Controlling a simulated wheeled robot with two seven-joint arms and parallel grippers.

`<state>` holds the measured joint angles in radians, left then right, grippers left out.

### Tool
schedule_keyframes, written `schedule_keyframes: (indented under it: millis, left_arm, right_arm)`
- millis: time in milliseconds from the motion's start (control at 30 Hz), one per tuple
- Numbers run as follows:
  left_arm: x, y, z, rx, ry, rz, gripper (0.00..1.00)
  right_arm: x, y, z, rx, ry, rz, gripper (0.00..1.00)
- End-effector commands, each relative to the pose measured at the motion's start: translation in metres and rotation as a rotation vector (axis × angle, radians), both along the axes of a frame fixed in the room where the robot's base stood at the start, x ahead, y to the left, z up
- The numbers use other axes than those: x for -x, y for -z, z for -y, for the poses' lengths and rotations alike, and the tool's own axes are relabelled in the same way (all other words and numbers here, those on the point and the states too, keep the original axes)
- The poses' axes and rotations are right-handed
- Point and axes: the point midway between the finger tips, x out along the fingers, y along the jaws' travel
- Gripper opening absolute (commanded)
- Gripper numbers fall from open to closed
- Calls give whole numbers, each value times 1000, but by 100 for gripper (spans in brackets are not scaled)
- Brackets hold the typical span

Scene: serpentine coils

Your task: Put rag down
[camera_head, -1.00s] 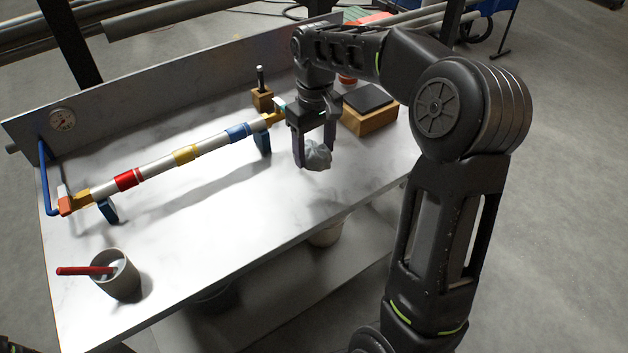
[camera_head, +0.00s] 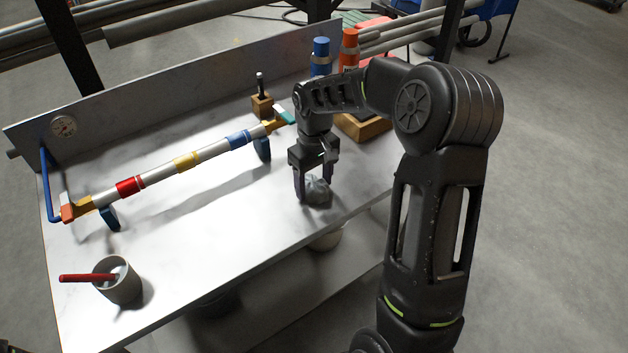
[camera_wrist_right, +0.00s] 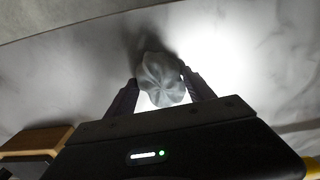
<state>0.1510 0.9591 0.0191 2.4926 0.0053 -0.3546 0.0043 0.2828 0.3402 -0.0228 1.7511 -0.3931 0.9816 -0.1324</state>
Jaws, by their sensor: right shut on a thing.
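A crumpled grey rag (camera_head: 318,192) is between the fingers of my right gripper (camera_head: 313,196), low over the right part of the white workbench (camera_head: 220,235). My right gripper is shut on the rag and points down. The right wrist view also shows the rag (camera_wrist_right: 162,80) bunched between both fingertips, with a dark shadow beside it on the bench surface. The rag looks at or very near the surface; I cannot tell whether it touches. My left gripper does not show.
A pipe (camera_head: 160,178) with red, yellow and blue bands lies on stands along the bench. A cup (camera_head: 120,284) with a red-handled tool stands front left. A wooden block (camera_head: 362,127), a blue cylinder (camera_head: 320,58) and an orange cylinder (camera_head: 349,50) are behind my right arm. The bench's middle is clear.

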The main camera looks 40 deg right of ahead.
Motion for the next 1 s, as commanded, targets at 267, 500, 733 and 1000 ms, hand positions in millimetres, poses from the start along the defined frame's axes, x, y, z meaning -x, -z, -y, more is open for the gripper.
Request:
schedule_keyframes:
  millis: [267, 500, 733, 1000]
  left_arm:
    - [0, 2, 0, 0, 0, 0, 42]
    - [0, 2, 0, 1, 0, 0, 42]
    - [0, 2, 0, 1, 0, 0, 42]
    - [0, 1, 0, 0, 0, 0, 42]
  right_arm:
    - [0, 2, 0, 1, 0, 1, 24]
    - [0, 2, 0, 1, 0, 1, 77]
    - [0, 2, 0, 1, 0, 1, 84]
    - [-1, -7, 0, 2, 0, 4, 84]
